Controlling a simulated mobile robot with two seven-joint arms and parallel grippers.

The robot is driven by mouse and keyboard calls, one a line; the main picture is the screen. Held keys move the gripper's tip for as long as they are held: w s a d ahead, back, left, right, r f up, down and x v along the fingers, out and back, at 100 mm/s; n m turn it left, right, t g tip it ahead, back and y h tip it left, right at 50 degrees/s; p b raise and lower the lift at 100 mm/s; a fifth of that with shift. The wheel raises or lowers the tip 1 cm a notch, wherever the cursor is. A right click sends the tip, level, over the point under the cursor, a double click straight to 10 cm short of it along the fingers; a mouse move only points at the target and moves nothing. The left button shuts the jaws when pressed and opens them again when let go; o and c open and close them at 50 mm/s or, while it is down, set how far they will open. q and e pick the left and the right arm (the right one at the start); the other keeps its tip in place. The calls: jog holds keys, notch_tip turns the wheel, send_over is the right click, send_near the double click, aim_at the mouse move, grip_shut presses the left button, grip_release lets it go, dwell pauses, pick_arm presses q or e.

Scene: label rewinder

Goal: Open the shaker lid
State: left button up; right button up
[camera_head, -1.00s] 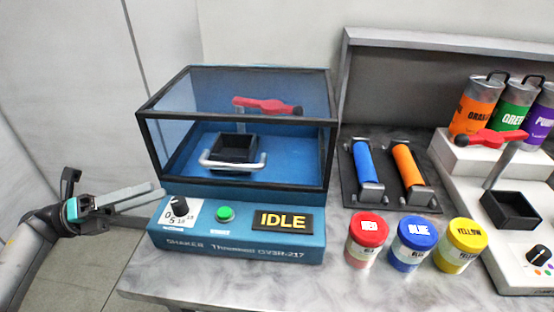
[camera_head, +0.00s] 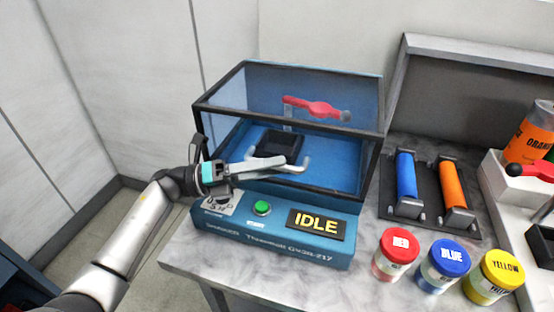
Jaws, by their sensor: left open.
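The shaker (camera_head: 280,240) is a blue machine on the table with an IDLE display. Its lid (camera_head: 373,150) is a clear box with a black frame, and it is closed. The pale lid handle (camera_head: 306,163) is on the lid's front; only its right end shows clearly past my fingers. My left gripper (camera_head: 286,167) is open, with its fingers across the front of the lid at the handle. I cannot tell whether the fingers touch the handle. Through the lid I see a black tray (camera_head: 280,143) and a red clamp lever (camera_head: 315,107). My right gripper is not in view.
A green button (camera_head: 262,208) and a dial, partly hidden by my gripper, are on the shaker's front panel. Red (camera_head: 395,255), blue (camera_head: 443,266) and yellow (camera_head: 493,278) jars stand to the right. Behind them is a rack with blue and orange rollers (camera_head: 453,186).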

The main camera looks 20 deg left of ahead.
pick_arm(q)
jog(key=shift+w+d+r, duration=0.1)
jog(key=shift+w+d, duration=0.05)
jog(key=shift+d, duration=0.35)
grip_shut()
dwell(1.2)
